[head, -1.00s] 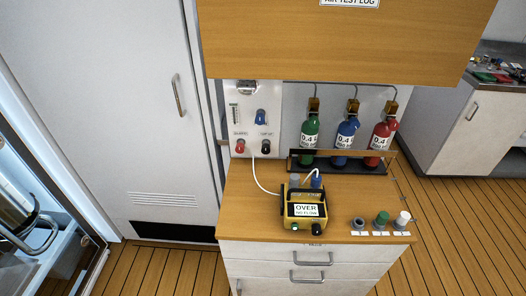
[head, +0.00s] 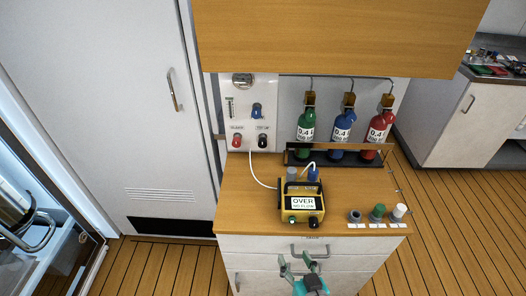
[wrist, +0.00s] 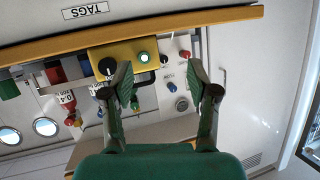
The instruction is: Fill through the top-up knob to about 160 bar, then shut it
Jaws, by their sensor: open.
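The white fill panel (head: 246,98) hangs on the back wall, with a gauge (head: 242,79) at its top. Below are a flow tube, a blue knob (head: 257,110), a red knob (head: 237,140) and a black knob (head: 263,140). The small label over the black knob looks like top-up but is blurred. The gauge reading is too small to tell. My gripper (head: 295,261) is open and empty at the counter's front, low and well apart from the panel. In the wrist view its open fingers (wrist: 162,78) frame the upside-down panel, with the black knob (wrist: 164,58) between them.
A yellow meter (head: 302,216) reading OVER, NO FLOW stands on the counter (head: 245,205), a white hose running to the panel. Green, blue and red bottles (head: 342,128) stand in a rack at right. Several small caps (head: 378,213) line the front right. A wooden cabinet (head: 335,40) overhangs.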

